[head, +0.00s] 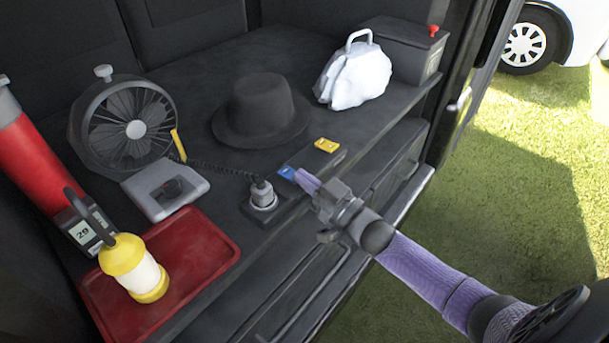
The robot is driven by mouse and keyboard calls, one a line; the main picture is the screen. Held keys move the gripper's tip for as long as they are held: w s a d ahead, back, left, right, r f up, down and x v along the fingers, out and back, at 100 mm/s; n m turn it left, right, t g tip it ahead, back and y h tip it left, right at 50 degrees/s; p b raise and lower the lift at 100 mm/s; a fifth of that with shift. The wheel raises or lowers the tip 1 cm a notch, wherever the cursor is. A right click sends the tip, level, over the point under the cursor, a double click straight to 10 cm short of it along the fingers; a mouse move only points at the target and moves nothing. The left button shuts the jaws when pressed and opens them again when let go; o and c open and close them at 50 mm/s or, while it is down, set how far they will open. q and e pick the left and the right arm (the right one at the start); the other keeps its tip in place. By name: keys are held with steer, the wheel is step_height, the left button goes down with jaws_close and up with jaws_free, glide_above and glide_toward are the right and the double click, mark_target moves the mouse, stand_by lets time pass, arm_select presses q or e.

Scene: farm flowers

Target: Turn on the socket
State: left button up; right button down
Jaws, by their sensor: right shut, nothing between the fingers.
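The socket (262,199) sits at the front edge of the dark shelf, with a dark plug and coiled cord in it. To its right on the same strip are a blue switch (287,173) and a yellow switch (327,145). My right gripper (301,177) is shut and empty. Its fingertips are at the blue switch, touching or very close to it; I cannot tell which. The fingers cover part of the strip beside the blue switch. My left gripper is not in view.
A fan (124,128), a grey box (165,188) and a black hat (259,110) stand behind the socket. A red tray (208,251) with a yellow lantern (134,267) is at left. A white bag (355,76) stands at the back right. Grass lies open at right.

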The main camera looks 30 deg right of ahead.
steer(key=shift+f, duration=0.25)
step_height(320, 180, up, 6)
steer(key=p, duration=0.5)
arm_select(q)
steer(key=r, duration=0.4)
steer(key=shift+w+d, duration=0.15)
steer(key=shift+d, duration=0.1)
arm_select(e)
steer(key=s+d+f, duration=0.3)
steer(key=s+f, duration=0.3)
steer(key=s, duration=0.3)
steer(key=shift+f, duration=0.2)
